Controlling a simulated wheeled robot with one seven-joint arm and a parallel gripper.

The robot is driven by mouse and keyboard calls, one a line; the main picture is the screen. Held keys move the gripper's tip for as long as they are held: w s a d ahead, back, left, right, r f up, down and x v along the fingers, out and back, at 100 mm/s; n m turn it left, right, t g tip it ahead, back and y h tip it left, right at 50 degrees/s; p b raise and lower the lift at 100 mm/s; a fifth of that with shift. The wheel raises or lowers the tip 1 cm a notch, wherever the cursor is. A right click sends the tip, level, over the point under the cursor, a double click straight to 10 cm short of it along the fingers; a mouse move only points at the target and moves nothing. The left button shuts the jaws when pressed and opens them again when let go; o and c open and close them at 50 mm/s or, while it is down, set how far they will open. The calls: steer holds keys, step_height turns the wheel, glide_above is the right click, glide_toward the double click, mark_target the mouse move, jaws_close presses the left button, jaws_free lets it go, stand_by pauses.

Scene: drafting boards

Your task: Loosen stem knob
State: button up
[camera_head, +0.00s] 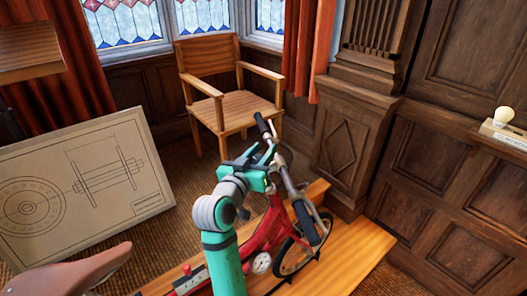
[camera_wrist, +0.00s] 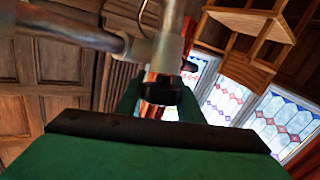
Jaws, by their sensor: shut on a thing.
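A red bicycle (camera_head: 262,235) stands on a wooden platform, with a grey handlebar (camera_head: 287,180) and black grips. My gripper (camera_head: 268,160) is at the handlebar's middle, by the stem, and its green body hides much of that area. In the wrist view my gripper (camera_wrist: 160,98) shows dark-green fingers on both sides of a small dark piece (camera_wrist: 158,92), below a grey metal tube (camera_wrist: 172,22). The gripper is shut on this piece, which appears to be the stem knob. The knob is not clearly visible in the head view.
A brown saddle (camera_head: 72,272) is at the lower left. A drawing board (camera_head: 85,185) leans behind it. A wooden chair (camera_head: 220,105) stands beyond the handlebar. Wood panelling (camera_head: 430,190) closes off the right side. A small shelf with a pale knob-shaped object (camera_head: 503,116) is at far right.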

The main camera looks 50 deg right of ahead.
steer(key=shift+a, duration=0.1)
steer(key=o, duration=1.1)
steer(key=shift+c, duration=0.2)
steer(key=v, duration=1)
steer(key=shift+a, duration=0.35)
steer(key=shift+s, duration=0.15)
